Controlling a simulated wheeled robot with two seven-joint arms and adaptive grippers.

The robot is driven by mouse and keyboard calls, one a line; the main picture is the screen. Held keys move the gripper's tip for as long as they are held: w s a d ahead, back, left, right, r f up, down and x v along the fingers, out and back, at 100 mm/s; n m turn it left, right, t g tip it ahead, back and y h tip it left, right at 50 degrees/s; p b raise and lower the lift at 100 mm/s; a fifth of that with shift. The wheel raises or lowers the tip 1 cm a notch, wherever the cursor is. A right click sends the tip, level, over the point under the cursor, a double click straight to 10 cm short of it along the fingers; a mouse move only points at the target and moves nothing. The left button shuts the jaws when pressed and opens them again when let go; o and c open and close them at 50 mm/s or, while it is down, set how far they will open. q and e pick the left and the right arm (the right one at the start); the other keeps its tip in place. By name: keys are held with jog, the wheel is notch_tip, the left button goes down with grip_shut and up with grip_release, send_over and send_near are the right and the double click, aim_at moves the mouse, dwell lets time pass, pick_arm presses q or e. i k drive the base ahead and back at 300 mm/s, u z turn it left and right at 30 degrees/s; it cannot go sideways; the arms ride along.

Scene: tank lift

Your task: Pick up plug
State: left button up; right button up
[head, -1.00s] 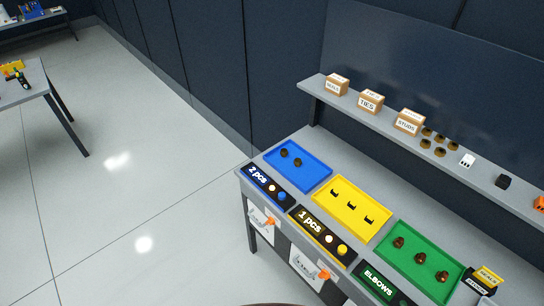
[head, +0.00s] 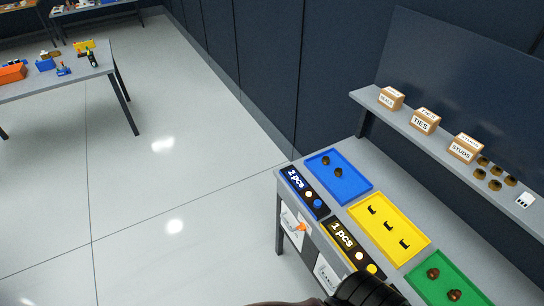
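No label in view names a plug, so I cannot tell for sure which part it is. Two small dark brown round parts (head: 331,166) lie in the blue tray (head: 354,190). Black clip-like parts (head: 389,226) lie in the yellow tray (head: 372,239). Dark brown fittings (head: 433,273) lie in the green tray (head: 427,291), which is cut off at the lower right. A dark part of my own arm shows at the bottom edge, in front of the bench. No gripper fingers show.
A shelf (head: 373,102) above the bench carries labelled boxes (head: 425,121), several brown round parts (head: 495,172) and a white block (head: 525,200). Another table (head: 77,81) with small coloured items stands at the left. The floor between is clear.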

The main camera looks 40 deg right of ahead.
aim_at(325, 160)
jog(key=u, duration=0.2)
jog(key=i, duration=2.6)
jog(key=z, duration=3.2)
